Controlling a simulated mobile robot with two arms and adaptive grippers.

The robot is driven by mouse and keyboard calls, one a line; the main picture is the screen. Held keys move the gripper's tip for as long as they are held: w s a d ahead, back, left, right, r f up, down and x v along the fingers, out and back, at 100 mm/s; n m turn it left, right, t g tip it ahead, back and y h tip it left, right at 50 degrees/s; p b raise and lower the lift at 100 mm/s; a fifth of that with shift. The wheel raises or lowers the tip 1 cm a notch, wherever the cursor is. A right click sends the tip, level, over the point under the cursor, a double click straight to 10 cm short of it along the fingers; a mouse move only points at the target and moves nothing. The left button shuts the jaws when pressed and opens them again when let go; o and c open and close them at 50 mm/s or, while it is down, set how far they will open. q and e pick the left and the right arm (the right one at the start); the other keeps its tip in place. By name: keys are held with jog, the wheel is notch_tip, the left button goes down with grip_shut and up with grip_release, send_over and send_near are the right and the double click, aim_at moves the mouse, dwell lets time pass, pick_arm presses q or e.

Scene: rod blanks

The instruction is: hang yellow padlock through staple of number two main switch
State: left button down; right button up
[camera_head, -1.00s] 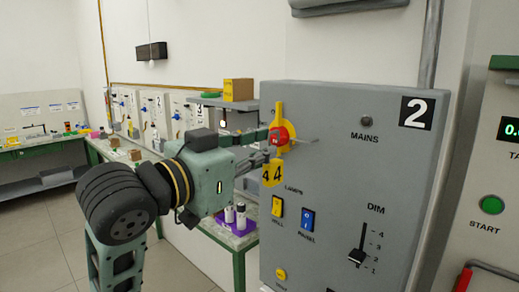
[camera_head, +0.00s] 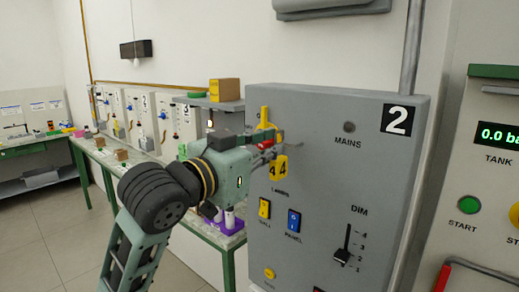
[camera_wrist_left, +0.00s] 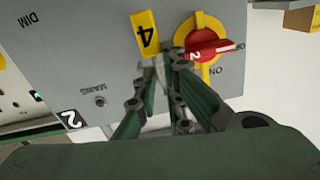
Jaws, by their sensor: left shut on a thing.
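The yellow padlock, marked 4 (camera_head: 278,168), hangs just below the fingertips of my left gripper (camera_head: 274,147), in front of the grey panel marked 2. The wrist view shows the padlock (camera_wrist_left: 145,35) at the ends of the fingers (camera_wrist_left: 163,62), which are shut on it. The main switch, a red handle on a yellow plate (camera_head: 264,117), is partly behind the gripper. In the wrist view the red handle (camera_wrist_left: 205,45), marked 2, is beside the right-hand finger and points toward OFF. I cannot make out the staple or whether the shackle is through it. My right gripper is not in view.
The grey panel (camera_head: 380,170) carries a mains lamp (camera_head: 349,127), yellow and blue rocker switches and a dim slider (camera_head: 345,250). A small shelf with a cardboard box (camera_head: 225,90) is behind the arm. A bench with more numbered panels runs back left.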

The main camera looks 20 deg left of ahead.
pick_arm(q)
jog(key=shift+w+d+f, duration=0.15)
jog(key=shift+w, duration=0.3)
jog(key=shift+w+d+f, duration=0.15)
jog(key=shift+w, duration=0.3)
jog(key=shift+s+f+b, duration=0.1)
jog(key=shift+f+b, duration=0.3)
jog(key=shift+f, duration=0.25)
jog(key=c, duration=1.8)
grip_release()
jog(key=shift+o, duration=0.2)
jog(key=shift+s, duration=0.1)
